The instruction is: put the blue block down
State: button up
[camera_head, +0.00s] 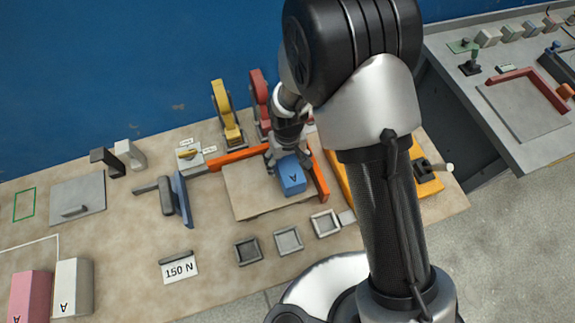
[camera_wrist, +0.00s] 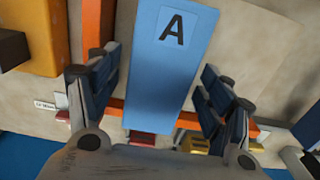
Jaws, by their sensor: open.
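The blue block (camera_head: 291,178), marked A, sits on a tan panel (camera_head: 245,199) near the right arm of an orange corner frame (camera_head: 319,172). My gripper (camera_head: 283,158) is just behind and above the block. In the wrist view the blue block (camera_wrist: 172,75) lies between the two fingers of my gripper (camera_wrist: 160,72). A gap shows on each side, so the jaws are open and not clamped on it. The block's underside is hidden, so I cannot see its contact with the panel.
Yellow (camera_head: 226,112) and red (camera_head: 259,98) upright clamps stand behind the frame. A blue-faced tool (camera_head: 178,196) stands to the left. Small square trays (camera_head: 288,240) lie in front. Pink (camera_head: 31,296) and white (camera_head: 74,287) blocks stand front left.

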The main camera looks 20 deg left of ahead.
notch_tip(320, 180, up, 8)
jog(key=shift+d+f+p, duration=0.1)
jog(key=shift+f+p, duration=0.1)
jog(key=shift+p, duration=0.4)
jog(key=d+r+m+t, duration=0.1)
jog(key=d+r+m, duration=0.1)
jog(key=d+r, duration=0.7)
jog(key=d+r+m+t, duration=0.1)
jog(key=d+r+m, duration=0.1)
jog(key=d+r, duration=0.65)
jog(key=s+d+r+m+t, duration=0.2)
jog(key=s+d+r+m, duration=0.2)
jog(key=s+d+r, duration=0.6)
jog(key=shift+s+d+r+t, duration=0.3)
jog(key=shift+s+d, duration=0.15)
jog(key=shift+s, duration=0.7)
